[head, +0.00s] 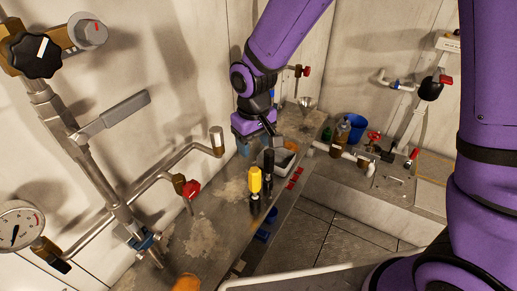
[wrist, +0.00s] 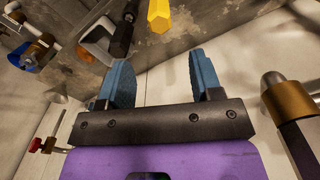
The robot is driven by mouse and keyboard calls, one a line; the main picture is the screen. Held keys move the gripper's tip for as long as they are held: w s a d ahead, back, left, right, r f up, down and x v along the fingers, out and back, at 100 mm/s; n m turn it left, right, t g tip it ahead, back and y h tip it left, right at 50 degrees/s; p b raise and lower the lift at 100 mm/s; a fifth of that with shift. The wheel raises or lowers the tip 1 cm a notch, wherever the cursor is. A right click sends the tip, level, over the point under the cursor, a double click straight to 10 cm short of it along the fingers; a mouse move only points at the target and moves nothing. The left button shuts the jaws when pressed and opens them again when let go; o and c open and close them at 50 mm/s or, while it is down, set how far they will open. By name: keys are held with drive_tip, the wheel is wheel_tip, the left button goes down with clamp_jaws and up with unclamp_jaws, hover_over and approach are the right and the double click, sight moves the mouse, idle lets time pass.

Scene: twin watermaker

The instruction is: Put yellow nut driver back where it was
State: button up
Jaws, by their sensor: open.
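The yellow nut driver (head: 255,181) stands upright on the grey ledge (head: 213,213) in the head view, yellow handle up. In the head view my gripper (head: 246,146) hangs over the ledge, behind the nut driver.
A black-handled tool (head: 268,166) stands close beside the nut driver. A grey bin (head: 283,160) is just behind it. Red parts (head: 295,177) lie along the ledge edge. A pipe with a red-handled valve (head: 190,189) and a gauge (head: 17,228) are at left.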

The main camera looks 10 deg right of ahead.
drive_tip(key=shift+r, duration=0.2)
drive_tip(key=s+d+r+m+t, duration=0.1)
drive_tip(key=s+d+r, duration=0.1)
drive_tip(key=d+r, duration=0.55)
drive_tip(key=s+d+r+m+t, duration=0.2)
drive_tip(key=d+r, duration=0.4)
drive_tip(key=r, duration=0.3)
drive_tip(key=s+d+r+m+t, duration=0.1)
drive_tip(key=s+d+r, duration=0.3)
drive_tip(key=s, duration=0.3)
drive_tip(key=s+d+r+m+t, duration=0.1)
drive_tip(key=s+d+r, duration=0.2)
drive_tip(key=s+d, duration=0.4)
drive_tip(key=shift+s+r+m, duration=0.3)
drive_tip(key=shift+r+m, duration=0.1)
drive_tip(key=shift+o, duration=0.5)
drive_tip(key=shift+w, duration=0.1)
